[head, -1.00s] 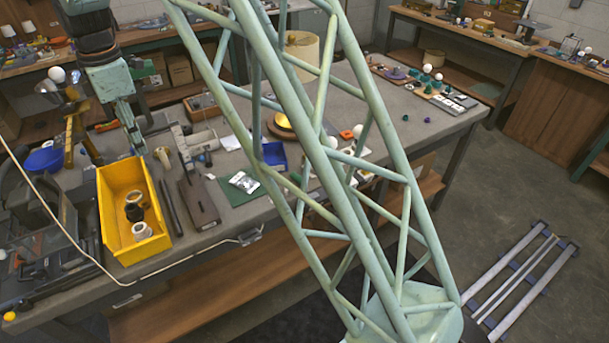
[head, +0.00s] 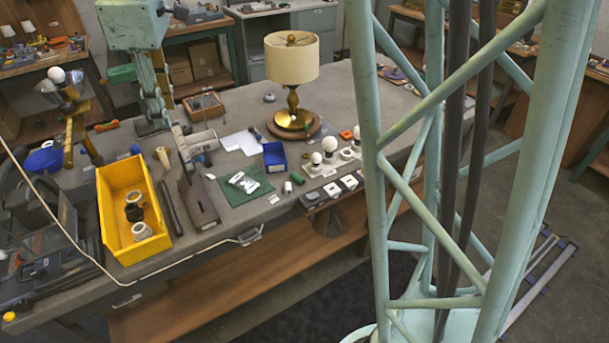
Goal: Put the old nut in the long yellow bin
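The long yellow bin (head: 113,222) stands at the left of the grey workbench in the head view. I cannot tell whether any of these is the old nut, and I cannot pick the nut out elsewhere. A pale green wrist block shows at the top left, with what looks like my gripper (head: 157,112) pointing down behind the bin, to its right. Its fingertips are small and merge with the dark things behind, so its opening and any held thing are unclear.
A blue bin (head: 275,157), a green mat (head: 243,186) and white bulbs (head: 329,144) lie nearer. A dark tool with a flat base (head: 198,200) stands right of the yellow bin.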

